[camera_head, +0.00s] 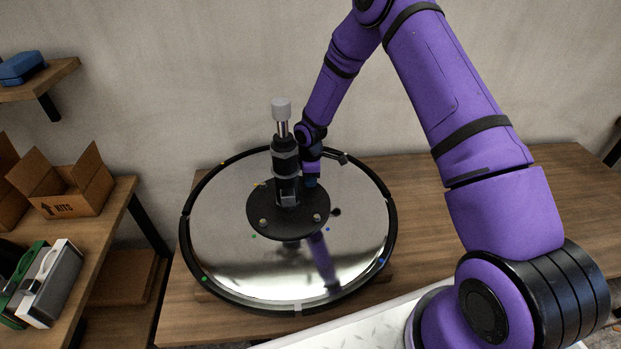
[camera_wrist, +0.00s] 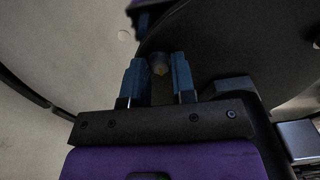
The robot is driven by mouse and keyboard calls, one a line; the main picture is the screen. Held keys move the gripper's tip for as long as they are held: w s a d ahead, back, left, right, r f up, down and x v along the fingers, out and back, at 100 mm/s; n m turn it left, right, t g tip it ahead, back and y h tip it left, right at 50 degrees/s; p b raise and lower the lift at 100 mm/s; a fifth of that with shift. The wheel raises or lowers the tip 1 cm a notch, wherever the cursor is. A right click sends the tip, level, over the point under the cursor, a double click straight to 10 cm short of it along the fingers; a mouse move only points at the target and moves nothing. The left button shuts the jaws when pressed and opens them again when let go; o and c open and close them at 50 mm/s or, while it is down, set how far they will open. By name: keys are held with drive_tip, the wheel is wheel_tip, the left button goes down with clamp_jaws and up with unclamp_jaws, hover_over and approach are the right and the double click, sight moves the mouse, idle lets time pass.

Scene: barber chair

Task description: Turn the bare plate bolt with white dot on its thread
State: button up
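A round mirror-like base (camera_head: 215,235) with a black rim carries a dark round plate (camera_head: 290,228) with bolts around a black column (camera_head: 285,160). Two bolts show at the plate's front, a left one (camera_head: 263,222) and a right one (camera_head: 318,217). My gripper (camera_head: 311,184) points down behind and right of the column, low over the plate's far right edge. In the wrist view its blue fingers (camera_wrist: 158,75) stand apart with a bolt head (camera_wrist: 159,64) between the tips; contact is unclear. A pale dot (camera_wrist: 123,36) lies on the lighter surface nearby. The bolt's thread is hidden.
The column with its grey top (camera_head: 281,108) stands close beside my gripper. Small green (camera_head: 253,236) and blue (camera_head: 327,229) dots mark the base. The wooden table (camera_head: 420,190) is clear on the right. A shelf with an open box (camera_head: 75,200) stands left.

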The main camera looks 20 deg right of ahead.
drive_tip(key=o, duration=0.3)
wheel_tip(320, 180, up, 11)
idle(0.5)
idle(0.4)
drive_tip(key=s+d+r+m+t, duration=0.1)
drive_tip(key=s+d+r+m, duration=0.1)
drive_tip(key=s+r, duration=0.5)
drive_tip(key=s+d+r+m+t+h, duration=0.1)
drive_tip(key=s+r+m, duration=0.2)
drive_tip(key=r, duration=0.9)
drive_tip(key=s+d+r+m, duration=0.2)
drive_tip(key=s+r, duration=0.2)
drive_tip(key=r, duration=0.5)
drive_tip(key=s+d+r+m+t, duration=0.1)
drive_tip(key=s+r+m, duration=0.3)
drive_tip(key=s, duration=0.8)
drive_tip(key=s+d+r+m+t+y, duration=0.1)
drive_tip(key=s+r+m, duration=0.3)
drive_tip(key=s, duration=0.9)
drive_tip(key=shift+r+t, duration=0.4)
drive_tip(key=shift+t, duration=0.2)
